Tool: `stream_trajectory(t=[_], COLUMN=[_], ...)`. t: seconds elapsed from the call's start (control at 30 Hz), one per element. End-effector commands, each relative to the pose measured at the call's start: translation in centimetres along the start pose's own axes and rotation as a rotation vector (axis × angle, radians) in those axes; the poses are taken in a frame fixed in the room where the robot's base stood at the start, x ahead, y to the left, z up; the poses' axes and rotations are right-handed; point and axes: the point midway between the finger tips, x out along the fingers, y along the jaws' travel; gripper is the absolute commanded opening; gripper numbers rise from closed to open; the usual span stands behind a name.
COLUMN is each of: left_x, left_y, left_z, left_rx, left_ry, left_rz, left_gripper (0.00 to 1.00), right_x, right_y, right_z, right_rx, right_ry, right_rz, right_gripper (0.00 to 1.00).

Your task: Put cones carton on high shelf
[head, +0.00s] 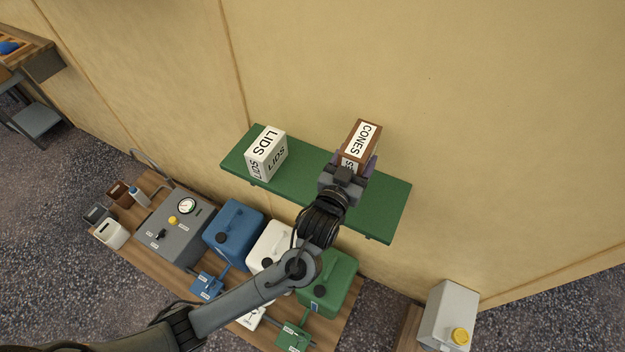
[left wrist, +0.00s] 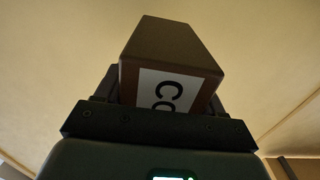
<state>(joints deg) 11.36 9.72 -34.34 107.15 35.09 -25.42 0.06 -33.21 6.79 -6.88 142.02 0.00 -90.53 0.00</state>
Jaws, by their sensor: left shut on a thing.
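The brown cones carton (head: 360,143) with white CONES labels is at the green high shelf (head: 390,205), right of its middle. My left gripper (head: 356,168) is shut on it, with fingers on its two sides. In the left wrist view the carton (left wrist: 172,60) stands out between the fingers (left wrist: 165,95), with part of its label showing. The gripper and arm hide the carton's lower part, so I cannot tell whether it touches the shelf. My right gripper is not in view.
A white LIDS carton (head: 267,152) stands on the shelf's left part, with a gap to the cones carton. The plywood wall (head: 450,130) is right behind the shelf. Below are a grey gauge box (head: 165,235) and blue (head: 235,232), white and green (head: 328,282) jugs on a wooden bench.

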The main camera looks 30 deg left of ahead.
Motion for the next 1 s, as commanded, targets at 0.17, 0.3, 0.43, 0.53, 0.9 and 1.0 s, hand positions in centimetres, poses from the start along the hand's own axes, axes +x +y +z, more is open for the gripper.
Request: stream_trajectory(t=[0.17, 0.3, 0.43, 0.53, 0.9, 1.0], left_x=[0.2, 0.2, 0.2, 0.3, 0.3, 0.3], left_y=[-1.4, -3.9, -6.6, -8.5, -11.7, -11.7], left_z=[0.8, 2.3, 3.9, 5.0, 7.0, 7.4], left_rx=[0.005, 0.008, 0.008, 0.007, 0.000, 0.000], left_ry=[0.001, 0.000, 0.000, 0.000, 0.002, 0.001], left_rz=[-0.002, -0.004, -0.003, -0.002, 0.000, 0.000], left_gripper=[0.28, 0.28, 0.28, 0.28, 0.28, 0.28], right_x=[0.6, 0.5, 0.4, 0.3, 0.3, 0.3], right_y=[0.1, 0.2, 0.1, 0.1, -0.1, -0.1], right_z=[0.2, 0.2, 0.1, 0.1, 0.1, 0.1], right_rx=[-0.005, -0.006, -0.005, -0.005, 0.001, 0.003], right_ry=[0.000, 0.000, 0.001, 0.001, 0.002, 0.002], right_rz=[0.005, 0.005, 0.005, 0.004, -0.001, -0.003], right_gripper=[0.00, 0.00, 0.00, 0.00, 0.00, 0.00])
